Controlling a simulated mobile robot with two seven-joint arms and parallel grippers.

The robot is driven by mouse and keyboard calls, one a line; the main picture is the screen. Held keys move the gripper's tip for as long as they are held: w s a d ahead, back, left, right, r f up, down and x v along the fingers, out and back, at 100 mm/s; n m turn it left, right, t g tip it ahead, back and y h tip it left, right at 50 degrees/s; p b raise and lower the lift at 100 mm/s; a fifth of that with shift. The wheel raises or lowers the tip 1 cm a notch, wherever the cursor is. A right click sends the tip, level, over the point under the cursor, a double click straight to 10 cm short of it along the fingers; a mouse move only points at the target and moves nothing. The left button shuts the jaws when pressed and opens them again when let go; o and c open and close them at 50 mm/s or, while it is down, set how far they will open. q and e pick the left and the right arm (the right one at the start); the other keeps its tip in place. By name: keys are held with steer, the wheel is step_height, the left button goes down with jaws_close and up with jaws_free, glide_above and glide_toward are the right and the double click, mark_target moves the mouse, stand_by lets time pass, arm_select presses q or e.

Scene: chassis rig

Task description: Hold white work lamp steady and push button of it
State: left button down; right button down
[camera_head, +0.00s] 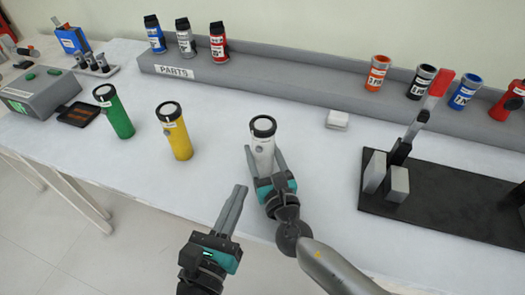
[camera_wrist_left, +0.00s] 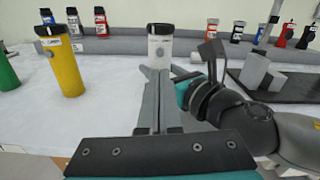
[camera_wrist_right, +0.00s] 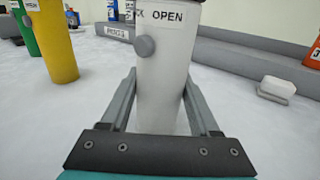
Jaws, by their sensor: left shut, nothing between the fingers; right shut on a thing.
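The white work lamp (camera_head: 262,145) stands upright on the table with a black-rimmed top. In the right wrist view the lamp (camera_wrist_right: 165,85) has a label reading "OPEN" and a round grey button (camera_wrist_right: 145,46) on its side. My right gripper (camera_head: 265,168) is shut around the lamp's body, one finger on each side. My left gripper (camera_head: 241,190) is shut and empty, left of and nearer than the lamp, apart from it. In the left wrist view its closed fingers (camera_wrist_left: 157,75) point toward the lamp (camera_wrist_left: 160,45), whose lower part they partly hide.
A yellow lamp (camera_head: 175,135) and a green lamp (camera_head: 116,115) stand to the left. A grey parts rack (camera_head: 285,85) runs along the back. A black board (camera_head: 430,205) with a red-handled clamp lies at the right. A small white block (camera_head: 337,119) lies behind right of the lamp.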

mark_target(259, 150)
arm_select(q)
steer(key=f+g+h, duration=0.1)
steer(key=d+f+g+h, duration=0.1)
steer(key=h, duration=0.1)
steer(key=shift+s+d+f+m+g, duration=0.1)
steer(key=shift+d+f+m+g, duration=0.1)
steer(key=shift+m+g, duration=0.2)
steer(key=shift+f+g+h, duration=0.55)
steer(key=shift+g+h, duration=0.35)
steer(key=shift+h, duration=0.2)
steer(key=shift+f+g+h, duration=0.1)
steer(key=shift+g+h, duration=0.3)
steer(key=shift+h, duration=0.1)
steer(key=shift+a+g+h, duration=0.1)
steer(key=shift+g+h, duration=0.3)
steer(key=shift+g, duration=0.1)
steer(key=shift+a+r+g+h, duration=0.35)
steer(key=shift+r+g+h, duration=0.2)
steer(key=shift+h, duration=0.15)
steer(key=w+r+g+h, duration=0.1)
steer(key=w+r+h, duration=0.1)
steer(key=w, duration=0.6)
steer(key=shift+d+r+h, duration=0.4)
steer(key=shift+w, duration=0.15)
